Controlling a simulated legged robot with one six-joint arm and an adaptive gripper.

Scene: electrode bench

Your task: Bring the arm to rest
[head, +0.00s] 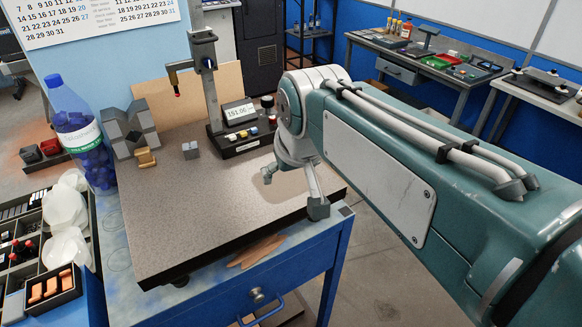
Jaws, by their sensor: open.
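My arm (385,160) reaches in from the right side of the head view and bends down at its wrist over the right part of the bench. My gripper (293,190) points downward with its two fingers spread, open and empty. It is above or close to the right front edge of the speckled granite plate (225,215); the exact height cannot be told. Nothing is between the fingers.
A gauge stand (210,90) with a display box (240,115) is just left of my wrist. A grey block (190,150), a notched grey block (125,130) and a blue bottle (75,130) stand further left. The plate's front middle is clear.

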